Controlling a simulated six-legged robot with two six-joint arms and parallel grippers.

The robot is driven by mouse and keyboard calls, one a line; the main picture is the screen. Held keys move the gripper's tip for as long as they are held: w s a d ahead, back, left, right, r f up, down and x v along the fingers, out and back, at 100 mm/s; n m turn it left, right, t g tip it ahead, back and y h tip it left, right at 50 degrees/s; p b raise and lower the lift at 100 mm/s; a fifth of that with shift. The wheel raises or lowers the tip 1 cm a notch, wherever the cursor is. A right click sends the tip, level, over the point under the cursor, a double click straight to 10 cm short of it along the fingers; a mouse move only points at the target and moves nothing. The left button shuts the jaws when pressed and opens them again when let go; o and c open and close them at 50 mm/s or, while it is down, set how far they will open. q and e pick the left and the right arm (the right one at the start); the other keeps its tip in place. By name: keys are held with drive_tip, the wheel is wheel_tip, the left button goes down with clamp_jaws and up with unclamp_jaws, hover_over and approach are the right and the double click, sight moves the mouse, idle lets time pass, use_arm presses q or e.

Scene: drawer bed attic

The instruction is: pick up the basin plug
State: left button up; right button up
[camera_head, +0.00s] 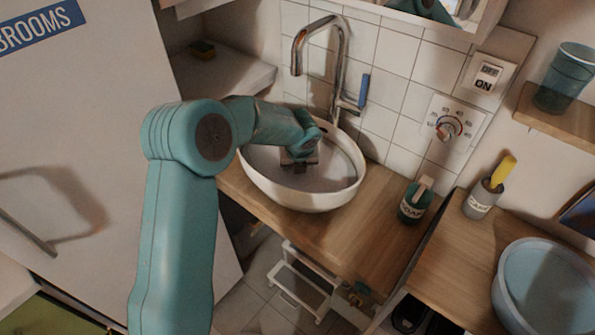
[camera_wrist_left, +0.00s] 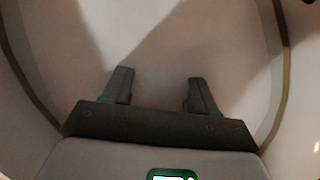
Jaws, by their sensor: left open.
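The white oval basin (camera_head: 303,203) sits on a wooden counter under a chrome tap (camera_head: 340,62). My left gripper (camera_head: 299,166) reaches into the basin from the left, pointing down. The left wrist view shows its two dark fingers (camera_wrist_left: 160,84) apart, with nothing between them. Beyond the fingers is the pale inside of the basin (camera_wrist_left: 165,40), partly in shadow. I cannot make out the basin plug in either view; my gripper and arm hide part of the basin floor. My right gripper is not in view.
A green soap pot (camera_head: 412,208) stands right of the basin. A grey pot with a yellow handle (camera_head: 482,200) and a blue tub (camera_head: 548,290) stand farther right. A tiled wall (camera_head: 385,90) rises behind the tap. The counter in front of the soap pot is clear.

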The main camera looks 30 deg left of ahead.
use_arm(q)
drive_tip(key=shift+w+a+f, duration=0.2)
drive_tip(key=shift+w+f, duration=0.05)
drive_tip(key=shift+f, duration=0.35)
drive_tip(key=shift+s+r, duration=0.1)
drive_tip(key=c, duration=0.9)
clamp_jaws()
